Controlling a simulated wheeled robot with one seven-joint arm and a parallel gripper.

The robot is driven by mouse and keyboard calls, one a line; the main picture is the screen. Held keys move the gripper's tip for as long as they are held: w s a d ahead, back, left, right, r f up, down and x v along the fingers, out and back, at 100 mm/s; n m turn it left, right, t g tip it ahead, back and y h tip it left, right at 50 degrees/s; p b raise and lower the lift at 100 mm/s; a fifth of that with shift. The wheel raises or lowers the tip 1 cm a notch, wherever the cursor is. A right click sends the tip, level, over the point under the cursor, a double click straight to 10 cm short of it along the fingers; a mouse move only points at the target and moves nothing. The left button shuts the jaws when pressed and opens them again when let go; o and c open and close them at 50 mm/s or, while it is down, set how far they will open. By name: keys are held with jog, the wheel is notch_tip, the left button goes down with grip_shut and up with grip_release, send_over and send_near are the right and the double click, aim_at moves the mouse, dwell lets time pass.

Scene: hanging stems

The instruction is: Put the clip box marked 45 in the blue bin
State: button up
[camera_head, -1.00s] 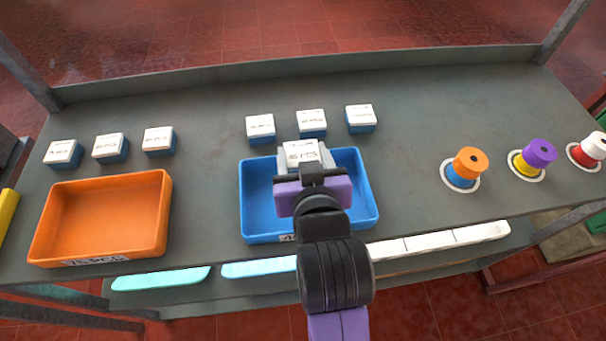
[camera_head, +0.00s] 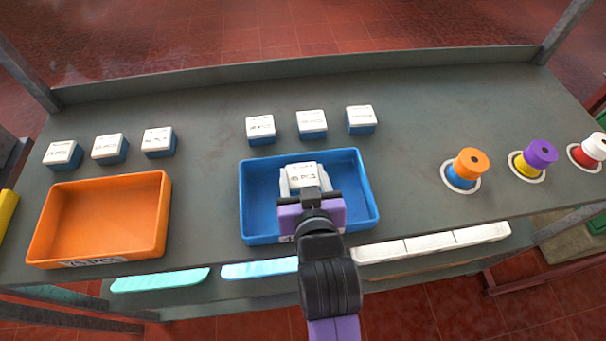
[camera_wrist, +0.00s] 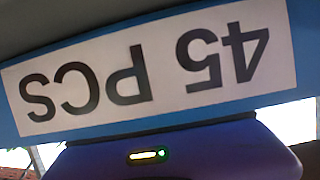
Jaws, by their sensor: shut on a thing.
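My gripper (camera_head: 304,183) is shut on a white-topped clip box (camera_head: 302,172), with a pale finger on each side of it. Its top marking ends in "PCS"; the number is too small to read surely. The box is within the outline of the blue bin (camera_head: 369,190); whether it touches the floor I cannot tell. The bin's front label is mostly hidden behind my gripper in the head view. In the wrist view a label (camera_wrist: 145,72) on a blue wall reads "45 PCS" upside down, above my purple gripper body.
Three clip boxes (camera_head: 312,124) stand behind the blue bin, and three more (camera_head: 109,148) behind an orange bin (camera_head: 100,215) at left. Several coloured spools (camera_head: 469,168) stand at right. The bench between the blue bin and the spools is clear.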

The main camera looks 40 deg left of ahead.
jog(key=o, duration=1.4)
jog(key=shift+c, duration=0.2)
jog(key=shift+r, duration=0.25)
jog(key=shift+s+d, duration=0.25)
jog(key=shift+d, duration=0.1)
jog(key=v, duration=1)
jog(key=shift+s+d+r, duration=0.2)
jog(key=shift+s+r, duration=0.05)
jog(key=shift+s+d+r, duration=0.1)
jog(key=shift+d, duration=0.05)
